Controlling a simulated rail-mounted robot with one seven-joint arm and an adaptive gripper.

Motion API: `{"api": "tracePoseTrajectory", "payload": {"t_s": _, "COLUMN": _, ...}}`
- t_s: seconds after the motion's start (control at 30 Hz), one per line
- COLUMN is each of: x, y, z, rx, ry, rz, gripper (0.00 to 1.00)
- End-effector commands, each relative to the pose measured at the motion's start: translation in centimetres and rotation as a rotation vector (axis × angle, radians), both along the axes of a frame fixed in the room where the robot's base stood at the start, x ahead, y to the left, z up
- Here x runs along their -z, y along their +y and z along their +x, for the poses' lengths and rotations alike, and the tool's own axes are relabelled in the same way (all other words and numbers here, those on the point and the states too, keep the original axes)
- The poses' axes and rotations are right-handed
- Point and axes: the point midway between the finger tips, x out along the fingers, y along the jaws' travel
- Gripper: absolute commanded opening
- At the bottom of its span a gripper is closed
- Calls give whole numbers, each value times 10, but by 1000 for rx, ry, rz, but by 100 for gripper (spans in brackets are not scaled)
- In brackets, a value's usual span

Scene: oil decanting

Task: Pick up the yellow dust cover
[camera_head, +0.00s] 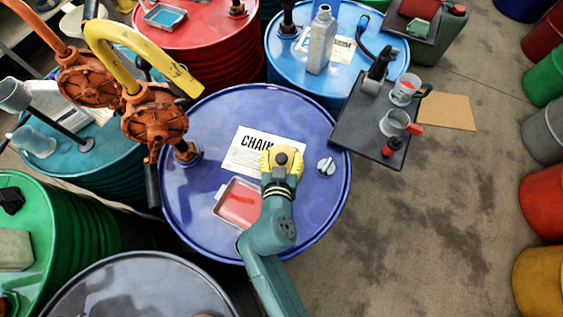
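My gripper (282,163) is over the right half of the blue drum (215,110), at the end of my teal arm. I see its yellow and dark top from above. Its fingertips are hidden beneath it, so I cannot tell whether it is open or shut, or whether it holds anything. I cannot pick out a separate yellow dust cover with certainty. The other clear yellow thing is the curved spout (106,40) of an orange hand pump (154,122) at the drum's left edge.
On the blue drum lie a white "CHAIN" label (250,148), a shallow tray of red liquid (238,204) and a small silver cap (326,166). A dark side tray (362,125) holds cups at the right. Other drums crowd the left and back. Open floor lies right.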

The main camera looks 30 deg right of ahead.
Motion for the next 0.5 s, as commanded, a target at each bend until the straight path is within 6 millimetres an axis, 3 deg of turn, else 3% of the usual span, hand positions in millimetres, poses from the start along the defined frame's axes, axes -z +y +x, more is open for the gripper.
{"api": "tracePoseTrajectory", "payload": {"t_s": 0.03, "x": 0, "y": 0, "z": 0, "rx": 0, "ry": 0, "rz": 0, "gripper": 57}}
{"api": "tracePoseTrajectory", "payload": {"t_s": 0.33, "x": 0, "y": 0, "z": 0, "rx": 0, "ry": 0, "rz": 0, "gripper": 0}}
{"api": "tracePoseTrajectory", "payload": {"t_s": 0.5, "x": 0, "y": 0, "z": 0, "rx": 0, "ry": 0, "rz": 0, "gripper": 0}}
